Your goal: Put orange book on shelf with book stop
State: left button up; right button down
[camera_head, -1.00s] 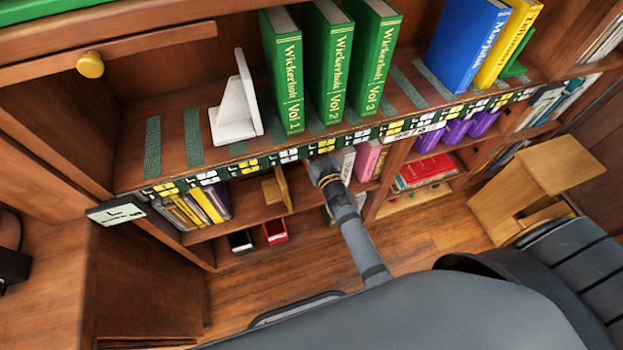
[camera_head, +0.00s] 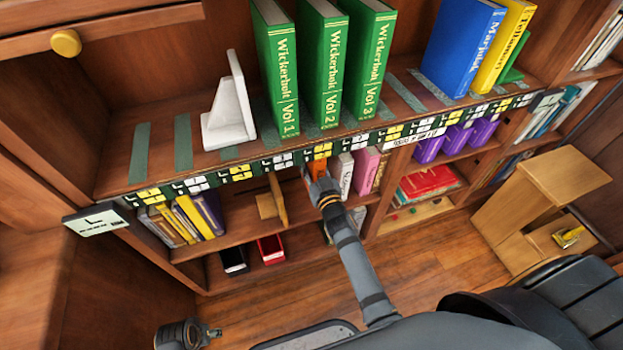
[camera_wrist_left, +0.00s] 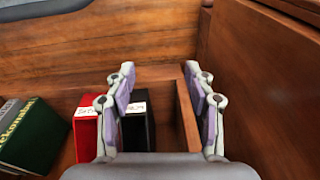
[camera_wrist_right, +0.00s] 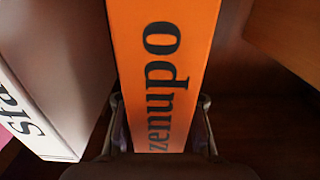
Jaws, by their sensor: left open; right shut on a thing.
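The orange book (camera_head: 317,168) is on the lower shelf under the label strip in the head view. Its spine, lettered "zenupo", fills the middle of the right wrist view (camera_wrist_right: 165,60). My right gripper (camera_head: 320,183) is shut on it, a finger at each side of the spine (camera_wrist_right: 160,120). A wooden book stop (camera_head: 270,205) stands on that shelf, left of the orange book. A white bookend (camera_head: 230,112) stands on the upper shelf beside the green books. My left gripper (camera_head: 208,334) is low at the front left; the left wrist view (camera_wrist_left: 160,85) shows it open and empty.
Dark and yellow books (camera_head: 190,215) stand at the lower shelf's left. A white book (camera_head: 346,172) and a pink book (camera_head: 364,170) are right of the orange one. Red (camera_head: 271,249) and black (camera_head: 234,261) boxes sit below. A wooden step stool (camera_head: 545,200) stands at right.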

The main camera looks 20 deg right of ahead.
notch_tip(320, 180, down, 4)
jog(key=b, duration=0.4)
jog(key=shift+f, duration=0.15)
pick_arm(q)
notch_tip(320, 180, up, 10)
jog(key=d, duration=0.2)
jog(key=shift+d+h, duration=0.4)
jog(key=shift+w, duration=0.1)
pick_arm(e)
jog(key=c, duration=1.4)
grip_release()
jog(key=shift+f, duration=0.25)
pick_arm(q)
jog(key=shift+f+t, duration=0.25)
jog(key=shift+t, duration=0.05)
pick_arm(e)
jog(key=o, duration=0.4)
